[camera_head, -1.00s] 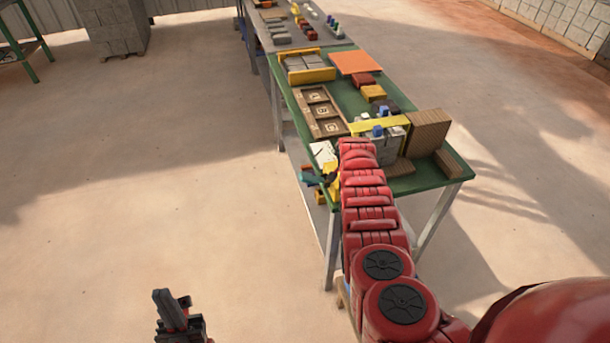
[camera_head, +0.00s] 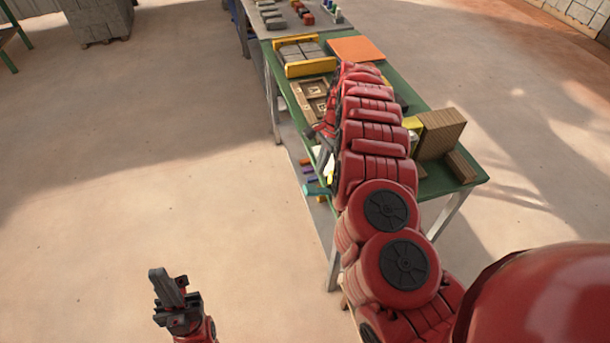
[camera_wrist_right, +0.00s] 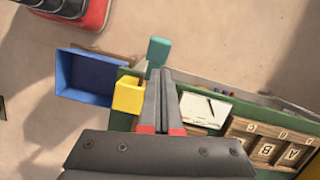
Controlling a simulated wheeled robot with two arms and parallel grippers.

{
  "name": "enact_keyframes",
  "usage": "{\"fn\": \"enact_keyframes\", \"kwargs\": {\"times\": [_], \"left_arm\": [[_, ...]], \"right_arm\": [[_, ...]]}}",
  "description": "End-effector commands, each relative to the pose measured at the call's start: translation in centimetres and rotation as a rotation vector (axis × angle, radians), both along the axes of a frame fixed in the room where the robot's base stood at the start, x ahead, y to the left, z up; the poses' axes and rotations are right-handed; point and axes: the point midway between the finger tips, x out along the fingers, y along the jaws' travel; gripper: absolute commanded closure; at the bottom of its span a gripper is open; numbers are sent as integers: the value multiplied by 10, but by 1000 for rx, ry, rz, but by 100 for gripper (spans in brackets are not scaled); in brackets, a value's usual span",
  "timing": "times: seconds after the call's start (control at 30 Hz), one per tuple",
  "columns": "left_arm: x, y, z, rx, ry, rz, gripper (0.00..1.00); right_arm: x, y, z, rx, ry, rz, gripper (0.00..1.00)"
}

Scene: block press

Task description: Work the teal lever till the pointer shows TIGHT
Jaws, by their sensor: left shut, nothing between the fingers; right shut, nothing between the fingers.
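The teal lever (camera_head: 315,189) shows as a small teal piece at the left side of the green table, beside my right arm. In the right wrist view the teal end (camera_wrist_right: 158,52) lies just past my right fingertips. My right gripper (camera_wrist_right: 162,72) is shut and empty; I cannot tell whether it touches the lever. In the head view my right arm covers much of the press area, and no pointer or TIGHT mark can be read. My left gripper (camera_head: 163,277) is shut and empty, low over the floor, far from the table.
In the right wrist view a yellow bin (camera_wrist_right: 128,94) and a blue bin (camera_wrist_right: 85,78) are left of my fingers. A white sheet (camera_wrist_right: 205,110) and a lettered wooden tray (camera_wrist_right: 268,145) are at right. Brown blocks (camera_head: 439,133) stand at the table's right end.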

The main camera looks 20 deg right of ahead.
Motion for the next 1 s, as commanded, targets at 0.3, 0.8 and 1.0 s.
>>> {"fn": "enact_keyframes", "kwargs": {"times": [0.3, 0.8, 1.0], "left_arm": [[0, 0, 0, 0, 0, 0, 100], [0, 0, -10, 0, 1, 0, 100], [0, 0, -20, 0, 0, 0, 100]], "right_arm": [[-4, 3, 3, 12, 16, -3, 100], [-7, 9, -25, 11, 20, -1, 100], [-7, 16, -50, 11, 17, -2, 100]]}}
